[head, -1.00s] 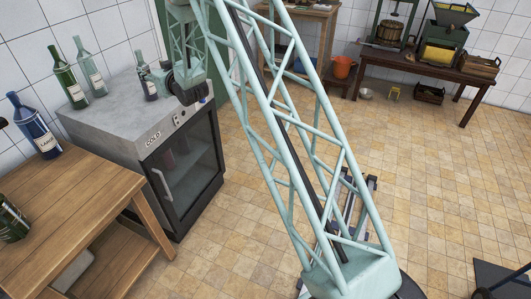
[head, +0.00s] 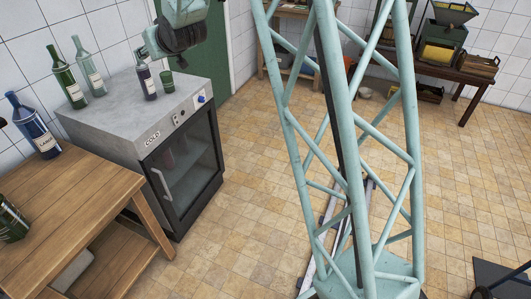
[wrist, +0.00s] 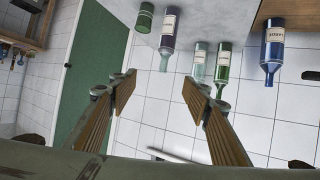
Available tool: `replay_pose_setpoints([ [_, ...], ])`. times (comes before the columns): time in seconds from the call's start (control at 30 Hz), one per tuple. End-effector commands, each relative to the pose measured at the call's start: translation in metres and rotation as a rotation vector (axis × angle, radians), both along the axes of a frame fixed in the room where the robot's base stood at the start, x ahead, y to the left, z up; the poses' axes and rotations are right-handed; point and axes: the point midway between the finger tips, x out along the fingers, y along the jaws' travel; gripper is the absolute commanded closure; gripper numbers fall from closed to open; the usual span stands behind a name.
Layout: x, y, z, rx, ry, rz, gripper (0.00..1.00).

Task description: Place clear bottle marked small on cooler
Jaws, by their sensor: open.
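The grey cooler (head: 110,118), marked COLD, stands beside the wooden table. On its top stand a green bottle (head: 68,80), a pale clear bottle (head: 90,70), and a bottle with a pale neck and dark purple body (head: 147,84). Their labels are too small to read for certain. My gripper (wrist: 160,82) is open, with nothing between its fingers. In the head view it is above the cooler, over the purple-bodied bottle and apart from it. That bottle also shows ahead of the fingers in the wrist view (wrist: 168,35), with the pale clear bottle (wrist: 198,62) to its right.
A dark green cup (head: 166,84) stands right of the purple-bodied bottle. A blue bottle (head: 38,132) and a dark green bottle (head: 12,222) are on the wooden table (head: 85,200). The cooler top's front part is clear. White tiled walls stand behind.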

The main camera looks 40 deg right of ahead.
Motion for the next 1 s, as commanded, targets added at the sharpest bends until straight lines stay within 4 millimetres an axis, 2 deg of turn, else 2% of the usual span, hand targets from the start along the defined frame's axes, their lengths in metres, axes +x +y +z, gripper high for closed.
replay_pose_setpoints([
  [0.1,-0.023,0.000,0.014,-0.003,0.032,-0.008,0.56],
  [0.5,-0.105,-0.001,0.043,-0.011,0.152,-0.032,0.56],
  [1.0,-0.224,0.001,0.066,-0.012,0.304,-0.055,0.56],
])
